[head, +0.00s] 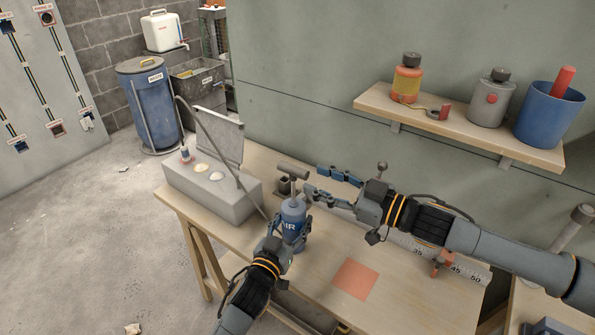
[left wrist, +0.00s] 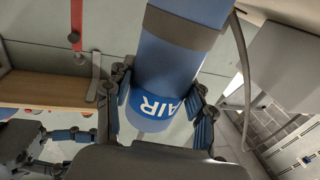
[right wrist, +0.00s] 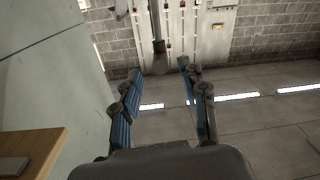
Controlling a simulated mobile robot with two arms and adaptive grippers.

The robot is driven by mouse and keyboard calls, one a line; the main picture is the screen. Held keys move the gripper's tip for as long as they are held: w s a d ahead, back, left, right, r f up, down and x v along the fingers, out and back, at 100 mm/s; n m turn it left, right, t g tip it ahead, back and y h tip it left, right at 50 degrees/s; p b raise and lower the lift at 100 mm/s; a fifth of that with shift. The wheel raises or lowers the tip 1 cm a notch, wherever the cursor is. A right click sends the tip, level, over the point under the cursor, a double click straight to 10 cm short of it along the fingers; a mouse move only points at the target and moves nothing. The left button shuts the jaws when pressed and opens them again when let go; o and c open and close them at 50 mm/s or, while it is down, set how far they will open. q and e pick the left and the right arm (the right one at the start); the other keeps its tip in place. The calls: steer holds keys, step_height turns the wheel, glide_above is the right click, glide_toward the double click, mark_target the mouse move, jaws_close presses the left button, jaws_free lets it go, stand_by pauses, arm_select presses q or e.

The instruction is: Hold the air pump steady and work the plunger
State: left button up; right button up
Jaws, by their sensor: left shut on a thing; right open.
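The blue air pump (head: 292,222), marked AIR, stands upright on the workbench, with a dark T-shaped plunger handle (head: 291,171) at its top. My left gripper (head: 290,232) is shut on the pump's body; in the left wrist view the fingers sit on both sides of the blue cylinder (left wrist: 172,70). My right gripper (head: 316,182) is open and empty, its fingers just right of the handle and at about its height. In the right wrist view the handle (right wrist: 160,62) shows end-on just beyond the open fingertips (right wrist: 157,75). It appears untouched.
A grey box (head: 212,190) with a raised lid stands left of the pump, and a hose arches over it. A red square (head: 355,279) and a marked ruler strip (head: 462,268) lie on the bench. A wall shelf (head: 460,122) holds containers above my right arm.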

mark_target(276, 165)
steer(key=x, duration=0.7)
steer(key=shift+w, duration=0.1)
jaws_close()
